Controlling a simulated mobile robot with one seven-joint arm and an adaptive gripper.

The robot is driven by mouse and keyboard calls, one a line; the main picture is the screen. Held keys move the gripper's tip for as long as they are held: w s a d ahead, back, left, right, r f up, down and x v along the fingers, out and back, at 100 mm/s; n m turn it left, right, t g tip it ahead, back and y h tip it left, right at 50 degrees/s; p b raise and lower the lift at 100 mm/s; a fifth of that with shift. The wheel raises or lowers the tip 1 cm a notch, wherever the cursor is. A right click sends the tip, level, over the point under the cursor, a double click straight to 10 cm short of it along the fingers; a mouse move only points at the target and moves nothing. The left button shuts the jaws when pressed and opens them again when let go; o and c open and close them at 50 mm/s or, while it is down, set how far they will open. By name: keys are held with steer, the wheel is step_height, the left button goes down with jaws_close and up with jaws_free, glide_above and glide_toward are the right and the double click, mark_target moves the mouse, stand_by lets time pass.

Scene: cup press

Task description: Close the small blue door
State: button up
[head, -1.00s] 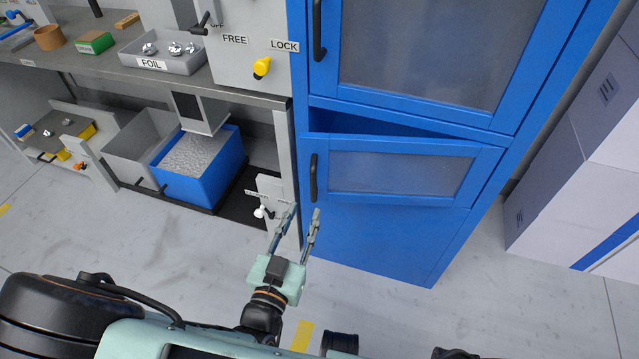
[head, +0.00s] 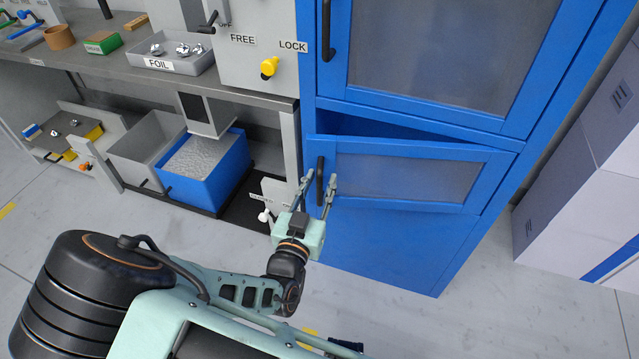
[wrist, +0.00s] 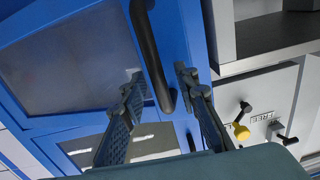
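The small blue door (head: 400,172) with a cloudy window is in the middle of the head view. It stands ajar, its left side swung out from the frame, with the blue inside showing above it. Its dark upright handle (head: 320,181) is at its left edge. My gripper (head: 319,178) is open at this handle, its two fingers on either side of it in the head view. In the wrist view the handle (wrist: 150,50) runs between the open fingers (wrist: 160,95). I cannot tell whether either finger touches it.
A larger blue door (head: 435,60) with its own handle is above, shut. A bench with a yellow knob (head: 269,67) and a foil tray (head: 172,58) is on the left. A blue bin (head: 205,172) is below it. White boxes (head: 580,180) stand on the right.

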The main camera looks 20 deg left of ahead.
jaws_close()
stand_by(0.3)
